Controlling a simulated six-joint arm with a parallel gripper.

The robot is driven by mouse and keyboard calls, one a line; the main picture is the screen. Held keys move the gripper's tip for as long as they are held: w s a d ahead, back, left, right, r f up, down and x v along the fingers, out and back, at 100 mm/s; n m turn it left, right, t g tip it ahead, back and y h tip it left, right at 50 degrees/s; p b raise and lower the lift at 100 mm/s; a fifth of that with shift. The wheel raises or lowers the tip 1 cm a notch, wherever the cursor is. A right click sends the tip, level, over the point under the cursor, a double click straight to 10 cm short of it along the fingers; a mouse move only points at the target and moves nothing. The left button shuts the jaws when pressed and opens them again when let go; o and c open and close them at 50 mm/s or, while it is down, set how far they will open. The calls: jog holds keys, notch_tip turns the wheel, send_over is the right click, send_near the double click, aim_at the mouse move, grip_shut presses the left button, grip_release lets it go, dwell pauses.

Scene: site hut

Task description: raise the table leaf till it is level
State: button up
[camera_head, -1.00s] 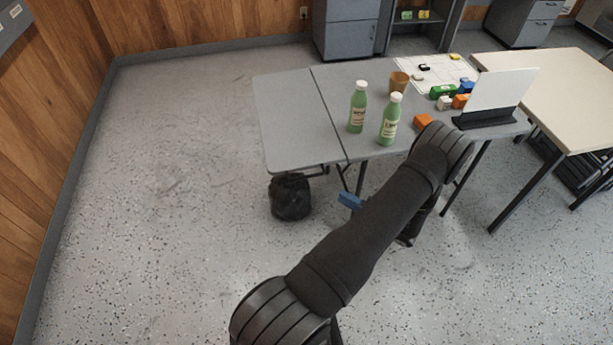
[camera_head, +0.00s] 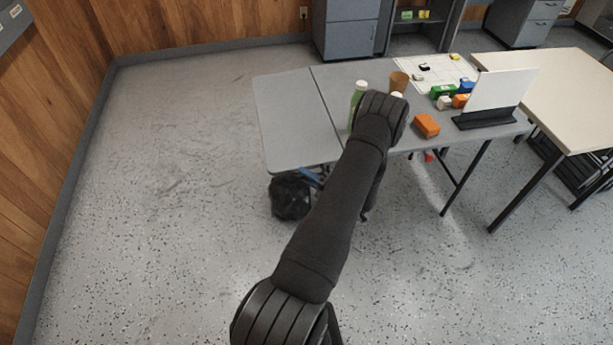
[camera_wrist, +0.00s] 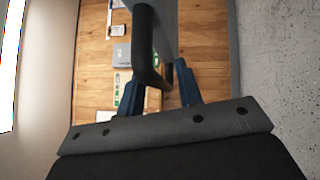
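The grey table leaf (camera_head: 290,115) is at the left end of the grey table (camera_head: 340,80), with a seam between them. It looks close to the tabletop's plane; I cannot tell whether it is exactly level. My gripper (camera_head: 312,177) is low beside the leaf's near edge, its blue fingers partly hidden by the leaf and my arm. In the wrist view my gripper (camera_wrist: 160,78) has its two blue fingers apart. The leaf's dark rounded edge (camera_wrist: 146,45) shows between and ahead of them; I cannot tell whether they touch it.
An orange block (camera_head: 426,126), a brown cup (camera_head: 399,81) and a white board (camera_head: 500,88) are on the table. A black bag (camera_head: 289,197) is on the floor below the leaf. Floor at left is clear.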

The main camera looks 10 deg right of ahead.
grip_shut()
jog(key=shift+r+m, duration=0.3)
jog(key=shift+r, duration=0.2)
grip_release()
jog(key=v, duration=1.7)
jog(key=shift+f, duration=0.4)
